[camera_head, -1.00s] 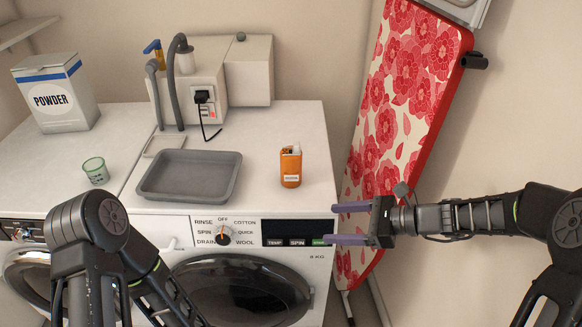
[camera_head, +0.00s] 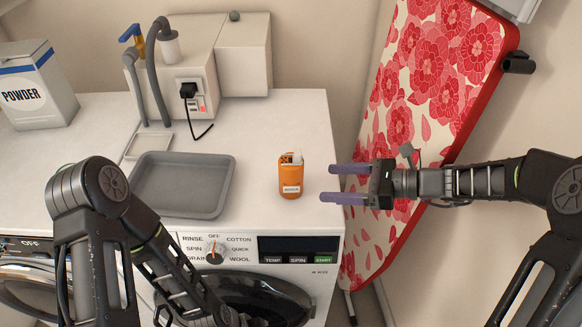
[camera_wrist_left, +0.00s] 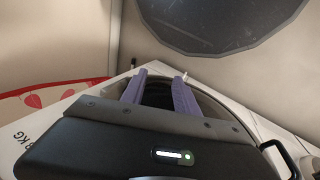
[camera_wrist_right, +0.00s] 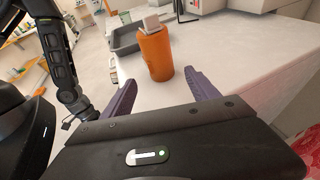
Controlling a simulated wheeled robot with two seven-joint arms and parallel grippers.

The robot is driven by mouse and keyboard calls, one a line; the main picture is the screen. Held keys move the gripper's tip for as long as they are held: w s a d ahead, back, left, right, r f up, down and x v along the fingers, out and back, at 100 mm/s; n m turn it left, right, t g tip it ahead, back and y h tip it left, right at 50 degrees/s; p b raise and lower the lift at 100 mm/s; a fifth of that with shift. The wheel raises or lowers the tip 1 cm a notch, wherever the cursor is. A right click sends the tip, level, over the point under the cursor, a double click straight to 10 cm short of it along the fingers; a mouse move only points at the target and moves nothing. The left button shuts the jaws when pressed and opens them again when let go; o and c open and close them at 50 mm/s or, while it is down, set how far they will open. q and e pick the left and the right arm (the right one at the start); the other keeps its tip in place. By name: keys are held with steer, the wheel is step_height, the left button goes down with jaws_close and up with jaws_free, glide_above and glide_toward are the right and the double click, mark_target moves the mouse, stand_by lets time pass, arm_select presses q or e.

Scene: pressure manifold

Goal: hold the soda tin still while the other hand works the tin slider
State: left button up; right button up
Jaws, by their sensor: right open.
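The orange soda tin (camera_head: 291,182) stands upright on top of the washing machine, near its right side. A pale piece, apparently the tin slider (camera_head: 292,158), sits at its top. My right gripper (camera_head: 328,183) is open and empty, just right of the tin, with its purple fingers pointing at it and a gap between. In the right wrist view the tin (camera_wrist_right: 155,58) stands ahead, between the lines of the two fingers. My left gripper (camera_wrist_left: 162,80) is open and empty low before the machine's round door; its fingers do not show in the head view.
A grey tray (camera_head: 140,200) lies left of the tin. A beige box with hoses and a plug (camera_head: 188,90) stands behind. A powder box (camera_head: 38,90) is at far left. A floral ironing board (camera_head: 425,90) leans right of the machine. The worktop around the tin is clear.

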mark_target(301, 194)
steer(key=b+x, duration=0.3)
steer(key=x, duration=0.5)
steer(key=shift+w+a+f, duration=0.1)
steer(key=shift+a+f, duration=0.15)
steer(key=shift+w+a+f+b, duration=0.1)
steer(key=shift+a+b, duration=0.1)
steer(key=shift+a, duration=0.1)
steer(key=shift+w+a+b, duration=0.1)
steer(key=shift+a+b, duration=0.05)
steer(key=shift+a, duration=0.2)
steer(key=shift+c, duration=0.4)
steer(key=c, duration=0.8)
